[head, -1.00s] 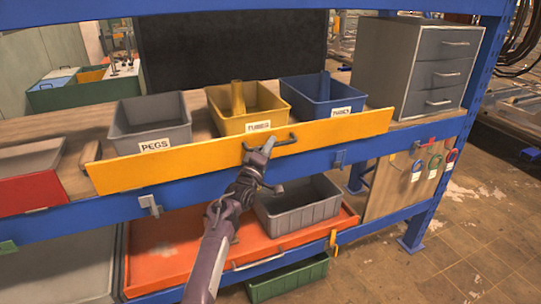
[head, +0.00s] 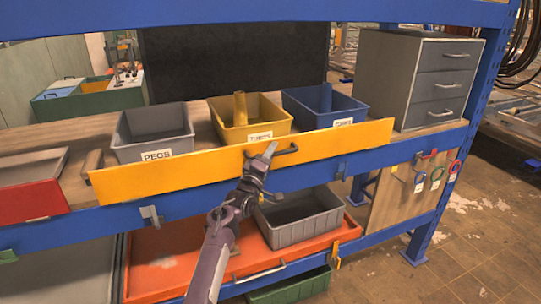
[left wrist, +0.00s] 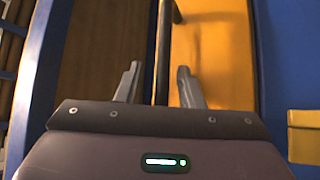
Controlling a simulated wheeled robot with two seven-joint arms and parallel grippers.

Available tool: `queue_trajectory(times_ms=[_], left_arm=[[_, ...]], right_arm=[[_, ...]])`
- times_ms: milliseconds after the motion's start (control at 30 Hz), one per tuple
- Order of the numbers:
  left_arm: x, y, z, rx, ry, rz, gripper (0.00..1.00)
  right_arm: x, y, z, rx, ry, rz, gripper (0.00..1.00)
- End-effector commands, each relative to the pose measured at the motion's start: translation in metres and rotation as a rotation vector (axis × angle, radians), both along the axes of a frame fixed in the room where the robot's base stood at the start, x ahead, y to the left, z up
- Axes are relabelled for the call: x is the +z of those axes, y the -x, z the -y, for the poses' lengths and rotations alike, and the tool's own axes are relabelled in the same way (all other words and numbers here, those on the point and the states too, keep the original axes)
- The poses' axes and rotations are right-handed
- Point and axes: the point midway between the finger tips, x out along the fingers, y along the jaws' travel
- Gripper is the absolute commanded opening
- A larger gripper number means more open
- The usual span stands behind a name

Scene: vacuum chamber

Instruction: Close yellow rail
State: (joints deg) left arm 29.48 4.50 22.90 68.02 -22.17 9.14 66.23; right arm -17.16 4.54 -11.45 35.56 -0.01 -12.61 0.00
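The yellow rail (head: 200,170) is a long panel along the front of the wooden shelf, with labelled bins behind it. Its dark handle (head: 286,152) sits near its middle. My left gripper (head: 268,172) is in front of the rail at the left end of the handle. In the left wrist view the gripper (left wrist: 158,85) is open, its fingers apart, with the dark handle bar (left wrist: 164,40) running between them. The rail's yellow surface (left wrist: 215,45) also shows there. I cannot tell whether the fingers touch the handle. My right gripper is not in view.
A grey bin (head: 152,132), yellow bin (head: 250,118) and blue bin (head: 324,106) stand behind the rail. A grey drawer cabinet (head: 400,75) is at the right. Below are a red-orange tray (head: 165,262) and a grey crate (head: 300,220). A red tray (head: 30,200) is at left.

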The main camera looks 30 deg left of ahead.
Motion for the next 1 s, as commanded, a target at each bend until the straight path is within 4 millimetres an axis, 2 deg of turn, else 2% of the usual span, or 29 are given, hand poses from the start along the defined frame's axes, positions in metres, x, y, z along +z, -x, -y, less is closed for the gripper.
queue_trajectory(times_ms=[267,367,700,833,1000], left_arm=[[-0.004,0.003,0.001,-0.001,0.002,-0.003,0.34],[-0.009,0.012,0.001,0.000,0.002,-0.004,0.34],[-0.025,0.061,0.002,-0.001,0.002,-0.003,0.34],[-0.026,0.071,0.002,-0.001,0.001,-0.001,0.34],[-0.026,0.074,0.002,-0.001,0.001,-0.002,0.34]], right_arm=[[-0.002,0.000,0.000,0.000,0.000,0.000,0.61],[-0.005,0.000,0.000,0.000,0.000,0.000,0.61],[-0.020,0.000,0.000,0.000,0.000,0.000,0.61],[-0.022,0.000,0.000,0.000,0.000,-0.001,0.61],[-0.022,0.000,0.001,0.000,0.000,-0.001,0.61]])
